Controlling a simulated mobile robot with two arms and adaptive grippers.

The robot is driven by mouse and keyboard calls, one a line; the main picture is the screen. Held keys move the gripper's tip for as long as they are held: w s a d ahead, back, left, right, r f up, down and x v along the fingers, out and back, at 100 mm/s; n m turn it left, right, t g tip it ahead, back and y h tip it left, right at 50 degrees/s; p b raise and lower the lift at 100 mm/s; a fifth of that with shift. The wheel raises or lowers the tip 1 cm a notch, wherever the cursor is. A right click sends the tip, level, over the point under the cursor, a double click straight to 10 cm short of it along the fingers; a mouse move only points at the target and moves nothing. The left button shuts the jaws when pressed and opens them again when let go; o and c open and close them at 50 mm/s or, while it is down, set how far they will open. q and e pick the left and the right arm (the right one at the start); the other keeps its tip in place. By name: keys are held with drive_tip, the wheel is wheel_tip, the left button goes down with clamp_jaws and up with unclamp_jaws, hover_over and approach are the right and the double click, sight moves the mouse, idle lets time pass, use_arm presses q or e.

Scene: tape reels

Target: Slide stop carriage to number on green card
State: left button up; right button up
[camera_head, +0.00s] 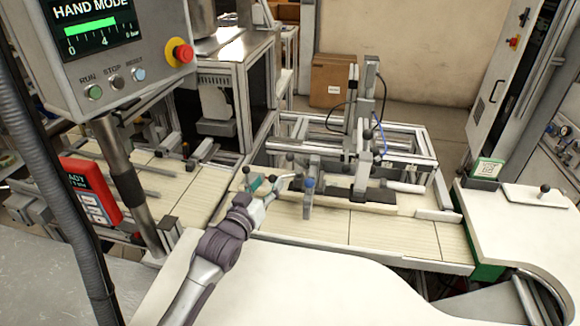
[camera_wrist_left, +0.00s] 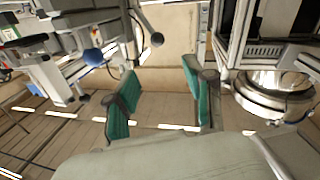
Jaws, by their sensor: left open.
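My left gripper (camera_head: 272,183) is open and empty above the pale conveyor, and its two green-padded fingers also show apart in the left wrist view (camera_wrist_left: 160,97). Just right of it in the head view stands a grey upright block with a blue knob (camera_head: 308,188), which may be the stop carriage; the blue knob shows at the left of the wrist view (camera_wrist_left: 93,57). The gripper is not touching it. A small white card with a green edge (camera_head: 488,169) stands at the right; its print is too small to read. My right gripper is not in view.
A metal frame with a vertical column (camera_head: 358,110) rises behind the conveyor (camera_head: 385,233). A control panel (camera_head: 120,55) and red handheld device (camera_head: 90,192) stand at left. A white worktop (camera_head: 300,285) lies in front, mostly clear. A cardboard box (camera_head: 330,80) sits behind.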

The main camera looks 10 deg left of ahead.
sight(288, 159)
use_arm(q)
drive_tip(key=w+d, duration=0.1)
drive_tip(key=w, duration=0.3)
drive_tip(key=w+d+p, duration=0.1)
drive_tip(key=w, duration=0.3)
drive_tip(key=w+d+p, duration=0.1)
drive_tip(key=w, duration=0.4)
drive_tip(key=shift+f, duration=0.3)
drive_tip(key=shift+w, duration=0.5)
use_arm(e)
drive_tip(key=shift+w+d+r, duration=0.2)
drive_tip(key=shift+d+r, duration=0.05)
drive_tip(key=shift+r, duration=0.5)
use_arm(q)
clamp_jaws()
